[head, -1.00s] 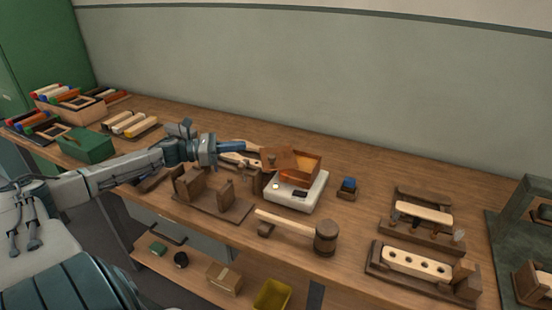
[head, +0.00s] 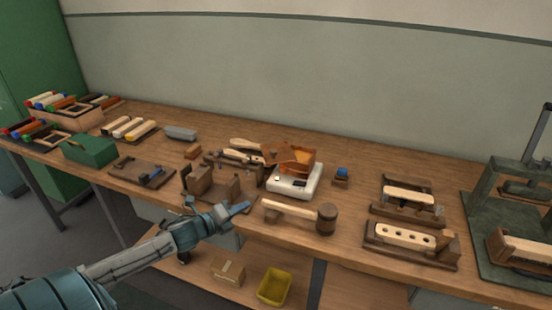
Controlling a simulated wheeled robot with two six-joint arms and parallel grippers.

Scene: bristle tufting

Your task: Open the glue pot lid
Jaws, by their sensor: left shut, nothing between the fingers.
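The glue pot (head: 298,167) is a copper-brown box on a white heater plate (head: 292,187) near the middle of the bench. A flat brown panel that looks like its lid shows slanted at the pot's top; the pot is too small in view to tell how far the lid stands open. My left gripper (head: 238,208) is shut and empty. It is at the front edge of the bench, left of and nearer than the pot, apart from it. My right gripper is out of view.
A wooden mallet (head: 326,217) lies in front of the heater. A wooden stand (head: 200,180) is just behind my left gripper. A blue-topped block (head: 341,176) sits right of the heater. A drilled block (head: 405,236) is farther right. A yellow bin (head: 274,287) is on the lower shelf.

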